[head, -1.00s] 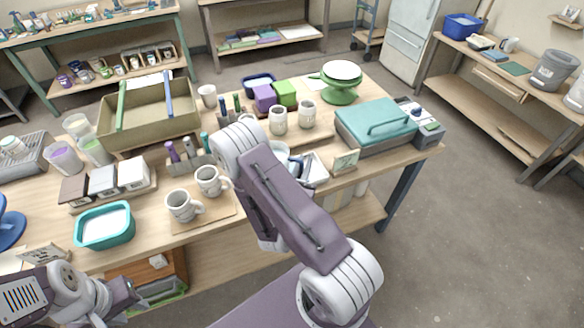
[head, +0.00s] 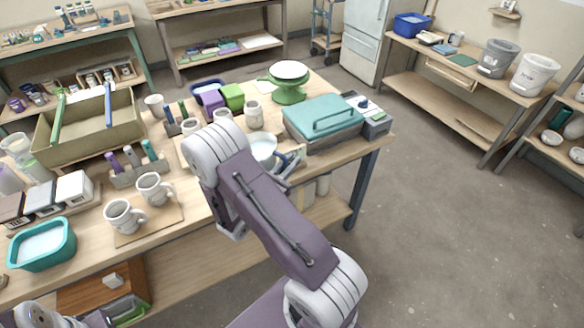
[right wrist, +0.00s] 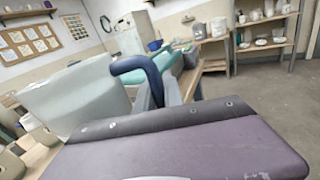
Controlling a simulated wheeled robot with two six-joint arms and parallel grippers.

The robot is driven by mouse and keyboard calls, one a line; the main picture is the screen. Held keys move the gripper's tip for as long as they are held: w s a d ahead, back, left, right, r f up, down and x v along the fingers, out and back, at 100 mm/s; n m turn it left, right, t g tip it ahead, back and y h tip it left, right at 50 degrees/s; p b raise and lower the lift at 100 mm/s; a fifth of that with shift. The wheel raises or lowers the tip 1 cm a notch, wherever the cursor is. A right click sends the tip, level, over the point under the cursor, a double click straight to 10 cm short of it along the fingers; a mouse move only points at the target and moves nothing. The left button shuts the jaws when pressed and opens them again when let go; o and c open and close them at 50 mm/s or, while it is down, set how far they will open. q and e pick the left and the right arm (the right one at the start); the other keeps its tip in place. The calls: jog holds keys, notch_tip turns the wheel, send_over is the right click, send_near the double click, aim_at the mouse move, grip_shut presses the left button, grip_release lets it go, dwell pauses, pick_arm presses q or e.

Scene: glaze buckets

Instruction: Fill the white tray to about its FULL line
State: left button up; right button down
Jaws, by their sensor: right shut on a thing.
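My right gripper (head: 284,172) is shut on the dark blue handle of a white jug (head: 262,147), over the right part of the table beside the teal lidded box. In the right wrist view the jug (right wrist: 75,98) is large and pale on the left, and its blue handle (right wrist: 140,67) is at the gripper. The jug looks close to upright. The white tray cannot be made out now; the jug and my right arm cover that area, so its level and FULL line are hidden. My left gripper (head: 100,318) is only partly visible at the bottom left edge, its jaws unclear.
A teal lidded box (head: 322,122) stands right of the jug. Two speckled mugs (head: 124,216) stand on a board at the front. A teal tub (head: 42,244) holds white liquid. A tan crate (head: 88,128) and tool holders crowd the left. Floor to the right is clear.

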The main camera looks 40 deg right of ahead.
jog(key=shift+w+a, duration=0.1)
jog(key=shift+w, duration=0.05)
jog(key=n+p, duration=0.1)
jog(key=n, duration=0.1)
jog(key=s+n, duration=0.1)
jog(key=n, duration=0.1)
jog(key=shift+s+d+f+p, duration=0.15)
jog(key=shift+d+f+p, duration=0.05)
jog(key=shift+f+p, duration=0.2)
dwell(0.7)
dwell(0.4)
jog(key=shift+r+n+p, duration=1)
jog(key=shift+n+p, duration=0.4)
jog(key=shift+p, duration=1.15)
